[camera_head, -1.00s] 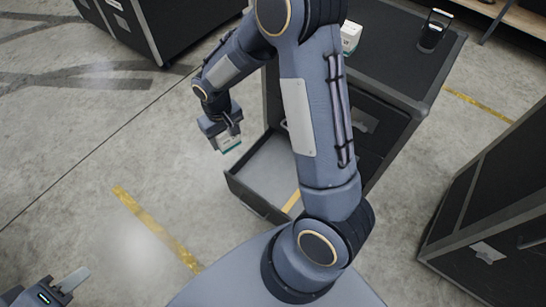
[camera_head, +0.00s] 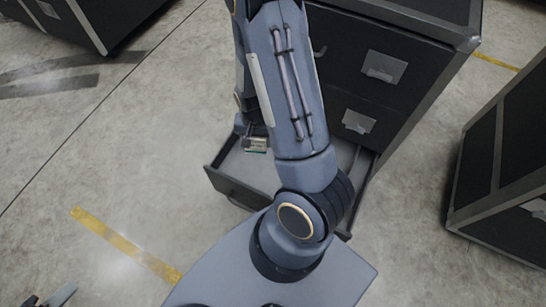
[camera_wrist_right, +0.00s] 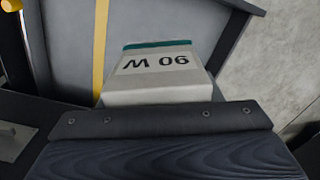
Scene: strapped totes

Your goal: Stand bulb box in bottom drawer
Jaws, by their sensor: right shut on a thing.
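The bulb box (camera_head: 257,146) is a small white carton with a teal edge. In the right wrist view the box (camera_wrist_right: 155,72) shows upside-down "90 W" lettering. My right gripper (camera_head: 254,136) is shut on it, mostly hidden by my own arm. The bottom drawer (camera_head: 237,189) is pulled out, with a pale grey floor that shows bare around the box in the wrist view (camera_wrist_right: 68,45). The box appears over the drawer's left part; its height above the floor is unclear. My left gripper (camera_head: 52,298) barely shows at the bottom left corner.
The black drawer cabinet (camera_head: 400,105) stands behind the drawer, its upper drawers shut. Another black case (camera_head: 505,185) stands at right, and one (camera_head: 75,20) at top left. A yellow strip (camera_wrist_right: 101,45) crosses the drawer floor. Open concrete floor lies left.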

